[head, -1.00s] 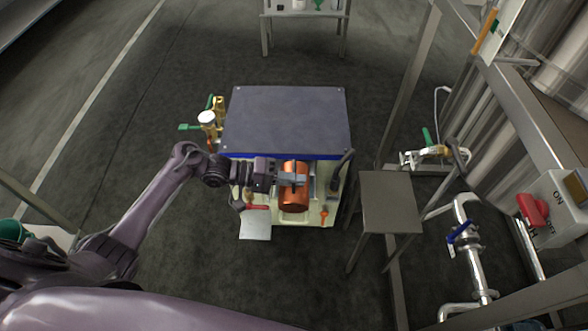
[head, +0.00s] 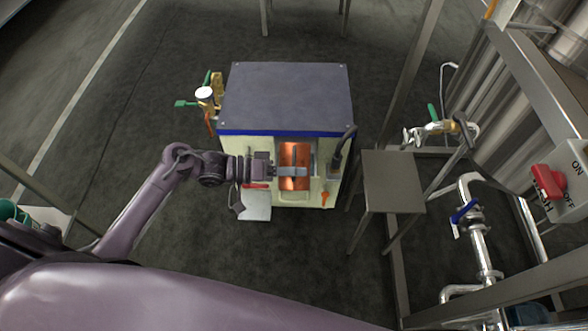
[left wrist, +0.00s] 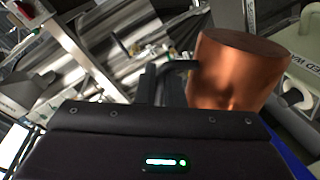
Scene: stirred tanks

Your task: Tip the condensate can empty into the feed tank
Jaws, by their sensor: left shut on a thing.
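The copper-coloured condensate can (head: 294,153) is held at the near side of a cream box-shaped unit (head: 318,200), which I take to be the feed tank. My left gripper (head: 290,171) reaches in from the left and is shut on the can, its fingers across the can's side. In the left wrist view the can (left wrist: 232,75) stands beside the dark fingers (left wrist: 168,84), with a dark round end towards the top. I cannot tell whether that end is open, or whether anything flows out. The opening beneath the can is hidden. My right gripper is not in view.
A flat grey cover (head: 285,97) with a blue front edge tops the cream unit. Brass fittings with green handles (head: 204,95) stand at its left. A small grey stand (head: 392,182), pipework with a blue handle (head: 464,211) and a red switch (head: 548,180) are at the right.

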